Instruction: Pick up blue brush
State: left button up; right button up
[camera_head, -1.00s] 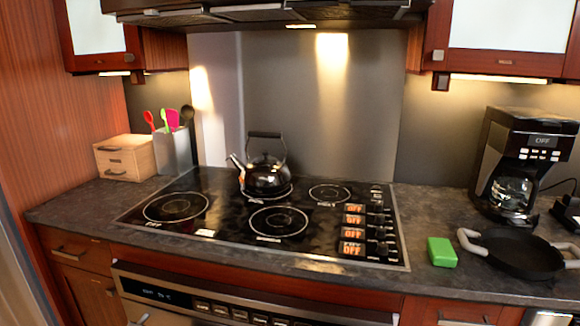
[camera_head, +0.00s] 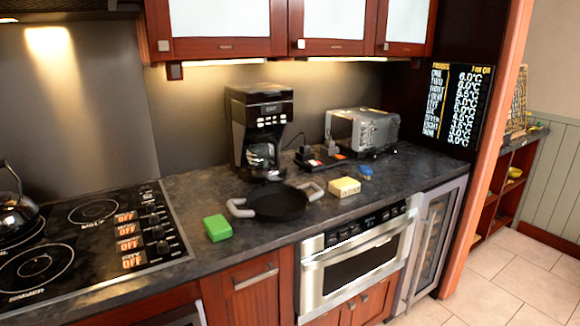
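A small blue object (camera_head: 366,171) lies on the dark countertop in front of the toaster, to the right of a pale yellow block. It is the only blue item I see on the counter and is too small to make out as a brush for certain. Neither of my grippers shows in the head view.
On the counter are a green block (camera_head: 217,228), a black two-handled pan (camera_head: 277,203), a yellow block (camera_head: 344,187), a coffee maker (camera_head: 259,128) and a silver toaster (camera_head: 362,130). The cooktop (camera_head: 95,238) is at left. Floor (camera_head: 500,275) shows clear at right.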

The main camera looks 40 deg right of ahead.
aim_at(365, 172)
jog(key=z, duration=1.95)
jog(key=i+z, duration=0.15)
jog(key=i, duration=0.35)
jog(key=i+j+z, duration=0.15)
jog(key=i, duration=0.3)
jog(key=i+j+z, duration=0.15)
jog(key=i, duration=0.3)
